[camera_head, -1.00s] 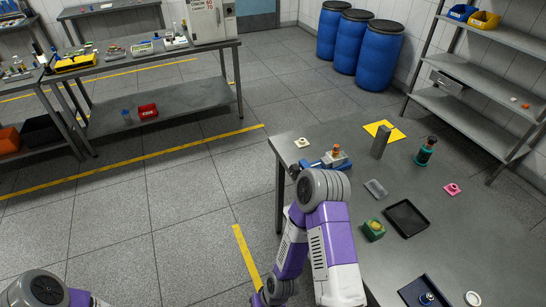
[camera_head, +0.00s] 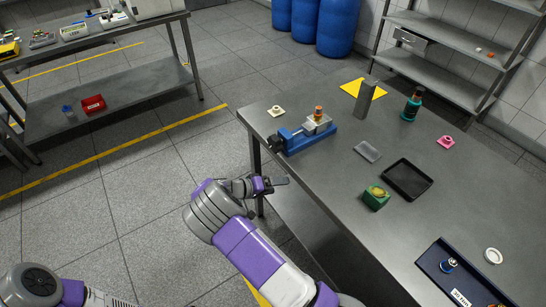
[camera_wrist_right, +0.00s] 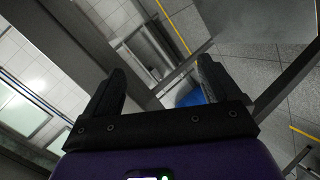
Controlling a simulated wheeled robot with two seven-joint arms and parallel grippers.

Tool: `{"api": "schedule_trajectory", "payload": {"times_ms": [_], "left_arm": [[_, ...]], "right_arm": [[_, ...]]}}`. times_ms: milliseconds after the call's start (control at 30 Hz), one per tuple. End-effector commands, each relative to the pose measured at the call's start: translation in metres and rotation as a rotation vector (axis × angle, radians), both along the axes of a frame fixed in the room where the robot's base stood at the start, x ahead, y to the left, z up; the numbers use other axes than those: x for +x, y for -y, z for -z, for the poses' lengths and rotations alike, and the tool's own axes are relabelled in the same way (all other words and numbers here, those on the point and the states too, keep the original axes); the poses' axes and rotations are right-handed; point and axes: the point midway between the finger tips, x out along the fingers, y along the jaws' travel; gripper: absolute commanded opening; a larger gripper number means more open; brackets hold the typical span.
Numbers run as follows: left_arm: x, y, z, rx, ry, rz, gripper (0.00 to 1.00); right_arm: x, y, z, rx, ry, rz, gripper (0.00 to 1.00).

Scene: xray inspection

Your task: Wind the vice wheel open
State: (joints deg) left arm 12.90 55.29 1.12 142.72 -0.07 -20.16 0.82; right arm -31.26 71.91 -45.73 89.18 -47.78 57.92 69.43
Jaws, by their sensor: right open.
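The blue vice (camera_head: 296,141) sits at the near left corner of the grey table. Its grey jaws (camera_head: 317,125) have an orange-brown piece (camera_head: 319,112) standing at them. The dark wheel (camera_head: 274,144) is on the vice's left end, at the table edge. My right gripper (camera_head: 271,185) is outside the table's left edge, in front of and apart from the wheel. In the right wrist view the gripper (camera_wrist_right: 158,88) has its two fingers spread with nothing held. A blue patch shows beyond them, too unclear to name. Only part of my left arm shows at bottom left; its gripper is hidden.
The table (camera_head: 330,180) also bears a grey upright block (camera_head: 365,98), a green bottle (camera_head: 411,107), a black tray (camera_head: 407,195), a green box (camera_head: 376,198) and a blue tray (camera_head: 435,258). A cream piece (camera_head: 276,111) lies behind the vice. The floor left of the table is free.

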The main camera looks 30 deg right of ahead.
Motion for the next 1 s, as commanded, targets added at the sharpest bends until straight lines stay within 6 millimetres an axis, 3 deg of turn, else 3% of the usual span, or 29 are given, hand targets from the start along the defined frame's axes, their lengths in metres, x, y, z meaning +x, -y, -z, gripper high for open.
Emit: {"api": "schedule_trajectory", "payload": {"times_ms": [33, 100, 200, 300, 433, 800, 1000], "left_arm": [[0.0, 0.0, 0.013, 0.0, 0.001, 0.0, 0.43], [0.0, 0.0, 0.019, 0.0, 0.001, 0.0, 0.43], [0.0, 0.0, 0.025, 0.0, 0.001, 0.001, 0.43], [0.0, 0.0, 0.026, 0.0, 0.001, 0.001, 0.43], [0.001, 0.0, 0.028, 0.0, 0.001, 0.001, 0.43], [0.0, 0.0, 0.039, 0.0, 0.001, 0.001, 0.43], [0.0, 0.0, 0.04, 0.0, 0.001, 0.001, 0.43]], "right_arm": [[0.021, -0.008, -0.023, -0.109, 0.088, -0.014, 0.9], [0.04, -0.017, -0.06, -0.239, 0.205, -0.021, 0.9], [0.055, -0.032, -0.102, -0.365, 0.335, -0.03, 0.9], [0.06, -0.039, -0.125, -0.43, 0.407, -0.033, 0.9], [0.062, -0.03, -0.132, -0.448, 0.43, -0.03, 0.9], [0.066, 0.024, -0.13, -0.445, 0.424, -0.03, 0.9], [0.066, 0.033, -0.13, -0.443, 0.424, -0.031, 0.9]]}}
